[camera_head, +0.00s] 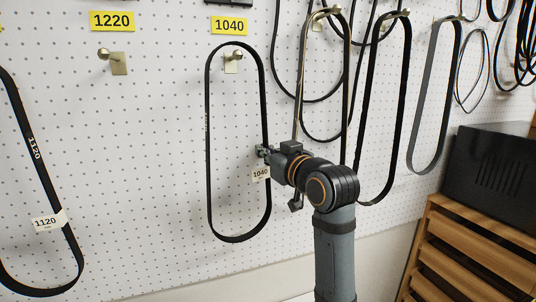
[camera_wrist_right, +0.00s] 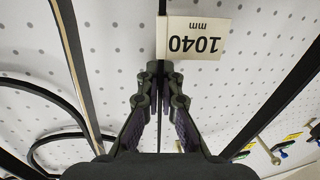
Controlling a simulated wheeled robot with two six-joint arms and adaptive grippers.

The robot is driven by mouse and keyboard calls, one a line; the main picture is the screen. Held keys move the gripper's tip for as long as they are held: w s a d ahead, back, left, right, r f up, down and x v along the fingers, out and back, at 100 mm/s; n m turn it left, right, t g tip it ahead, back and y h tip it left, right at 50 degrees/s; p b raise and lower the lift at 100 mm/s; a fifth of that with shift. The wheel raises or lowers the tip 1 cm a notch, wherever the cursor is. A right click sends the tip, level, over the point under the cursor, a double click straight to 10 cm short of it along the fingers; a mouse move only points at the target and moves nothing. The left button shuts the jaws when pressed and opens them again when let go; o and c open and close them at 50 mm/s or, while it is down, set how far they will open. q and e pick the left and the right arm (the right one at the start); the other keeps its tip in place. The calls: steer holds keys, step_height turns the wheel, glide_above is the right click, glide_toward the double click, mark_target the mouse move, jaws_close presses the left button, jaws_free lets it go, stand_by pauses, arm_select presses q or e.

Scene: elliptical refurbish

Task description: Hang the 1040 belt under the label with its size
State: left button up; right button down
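The 1040 belt (camera_head: 209,140) is a long black loop in front of the pegboard, with a white tag (camera_head: 261,173) reading 1040. Its top lies just below the yellow 1040 label (camera_head: 230,25), above the brass hook (camera_head: 232,66), which shows inside the loop. I cannot tell whether the belt touches the hook. My right gripper (camera_head: 263,150) is shut on the belt's right strand, just above the tag. In the right wrist view the fingertips (camera_wrist_right: 161,70) pinch the strand beside the tag (camera_wrist_right: 193,38). My left gripper is not in view.
A yellow 1220 label (camera_head: 112,21) stands over an empty hook (camera_head: 115,60). The 1120 belt (camera_head: 36,150) hangs at the left. Several other belts (camera_head: 385,100) hang close at the right. A wooden drawer unit (camera_head: 465,255) with a black box (camera_head: 492,175) stands at the lower right.

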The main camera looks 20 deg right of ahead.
steer(key=shift+w+f, duration=0.3)
steer(key=shift+f, duration=0.45)
steer(key=c, duration=1.4)
jaws_free()
steer(key=shift+c, duration=0.2)
steer(key=shift+w+f, duration=0.1)
steer(key=v, duration=0.7)
steer(key=shift+s, duration=0.3)
